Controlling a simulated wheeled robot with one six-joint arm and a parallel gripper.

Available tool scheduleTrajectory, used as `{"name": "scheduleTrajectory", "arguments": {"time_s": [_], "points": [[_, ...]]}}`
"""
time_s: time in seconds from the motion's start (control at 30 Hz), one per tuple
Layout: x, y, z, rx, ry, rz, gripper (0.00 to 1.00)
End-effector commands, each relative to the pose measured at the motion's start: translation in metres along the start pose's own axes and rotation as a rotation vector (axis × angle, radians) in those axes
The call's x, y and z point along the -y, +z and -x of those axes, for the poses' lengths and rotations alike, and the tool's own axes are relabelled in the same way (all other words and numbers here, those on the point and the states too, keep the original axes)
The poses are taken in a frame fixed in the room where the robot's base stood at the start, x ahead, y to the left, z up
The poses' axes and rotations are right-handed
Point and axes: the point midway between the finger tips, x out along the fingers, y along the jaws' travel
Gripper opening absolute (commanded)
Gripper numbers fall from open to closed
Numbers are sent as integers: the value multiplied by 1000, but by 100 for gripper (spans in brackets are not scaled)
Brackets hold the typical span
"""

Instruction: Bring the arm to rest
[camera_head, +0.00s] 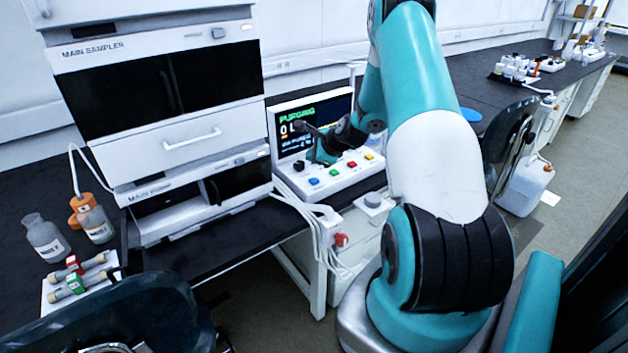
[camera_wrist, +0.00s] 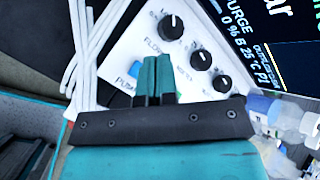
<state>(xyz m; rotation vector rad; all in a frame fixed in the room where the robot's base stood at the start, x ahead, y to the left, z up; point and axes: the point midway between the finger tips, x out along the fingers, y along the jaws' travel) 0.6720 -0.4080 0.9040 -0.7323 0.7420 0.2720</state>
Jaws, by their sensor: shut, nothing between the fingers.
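My arm rises at the centre right in the head view and bends down toward the control box (camera_head: 330,180) on the bench. My gripper (camera_head: 318,140) is in front of the box's screen (camera_head: 305,122), above its coloured buttons. The screen reads "PURGING". In the wrist view my gripper (camera_wrist: 154,75) has its two teal fingers together with nothing between them. The fingers lie over the white panel (camera_wrist: 150,45) with black knobs, partly covering it. Whether the fingertips touch the panel cannot be told.
The stacked sampler and pump units (camera_head: 170,110) stand left of the box. Bottles (camera_head: 45,237) and a tray with tubes (camera_head: 75,285) sit at the bench's left end. White cables (camera_wrist: 85,45) run beside the panel. A chair (camera_head: 130,315) is in front. Open floor lies at right.

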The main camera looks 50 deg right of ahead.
Motion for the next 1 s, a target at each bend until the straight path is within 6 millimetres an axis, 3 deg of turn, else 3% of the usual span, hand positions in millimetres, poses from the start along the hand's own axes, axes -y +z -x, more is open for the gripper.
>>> {"name": "scheduleTrajectory", "arguments": {"time_s": [0.37,0.47,0.57,0.67,0.8,0.9,1.0], "points": [[0,1,0,1,1,4,0],[-2,20,3,16,24,62,0],[-12,66,13,55,81,223,0],[-36,133,34,122,168,480,0],[-90,222,81,251,294,899,0],[-137,271,125,364,369,1209,0],[-189,305,177,497,435,1529,0]]}}
